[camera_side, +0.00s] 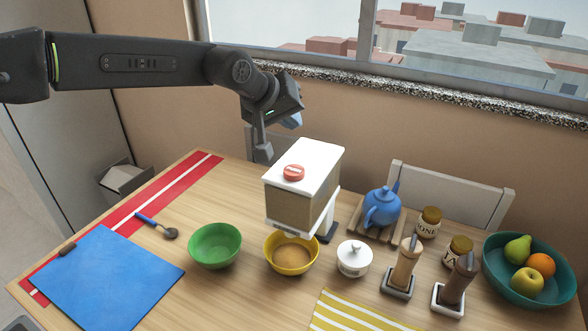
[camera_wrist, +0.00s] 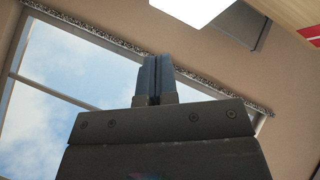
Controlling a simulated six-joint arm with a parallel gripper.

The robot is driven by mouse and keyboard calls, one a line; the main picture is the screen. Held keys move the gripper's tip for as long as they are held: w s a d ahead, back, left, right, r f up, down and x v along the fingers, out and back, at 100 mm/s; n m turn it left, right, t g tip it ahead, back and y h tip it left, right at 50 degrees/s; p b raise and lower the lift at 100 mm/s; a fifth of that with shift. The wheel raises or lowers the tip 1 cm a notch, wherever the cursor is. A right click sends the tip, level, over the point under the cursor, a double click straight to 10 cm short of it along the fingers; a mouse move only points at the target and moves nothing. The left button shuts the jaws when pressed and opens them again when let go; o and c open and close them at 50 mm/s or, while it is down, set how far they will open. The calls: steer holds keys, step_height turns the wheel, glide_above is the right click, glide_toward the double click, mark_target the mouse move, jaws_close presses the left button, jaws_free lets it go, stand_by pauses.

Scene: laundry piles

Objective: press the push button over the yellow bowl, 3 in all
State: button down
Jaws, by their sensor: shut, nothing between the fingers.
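A white-topped dispenser (camera_side: 303,205) with a brown-filled body stands on the table, its spout over the yellow bowl. The red push button (camera_side: 293,172) sits on the dispenser's white top. The yellow bowl (camera_side: 270,261) is under the spout and holds a tan-brown heap. My gripper (camera_side: 263,154) is shut and empty, pointing down to the left of the dispenser and a little above the button's height, apart from it. In the wrist view the shut fingers (camera_wrist: 156,80) show against the wall and window, and neither button nor bowl can be made out there.
A green bowl (camera_side: 215,246) is left of the yellow one. A white lidded pot (camera_side: 354,258), blue teapot (camera_side: 382,208), jars, two mills and a teal fruit bowl (camera_side: 488,270) crowd the right. A blue mat (camera_side: 104,281) and a spoon (camera_side: 158,226) lie left.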

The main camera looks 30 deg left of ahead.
mark_target(297, 165)
steer(key=shift+f, duration=3.85)
steer(key=shift+f, duration=0.15)
steer(key=shift+f, duration=0.25)
steer(key=shift+f, duration=0.85)
steer(key=shift+r, duration=1.25)
steer(key=shift+r, duration=2.5)
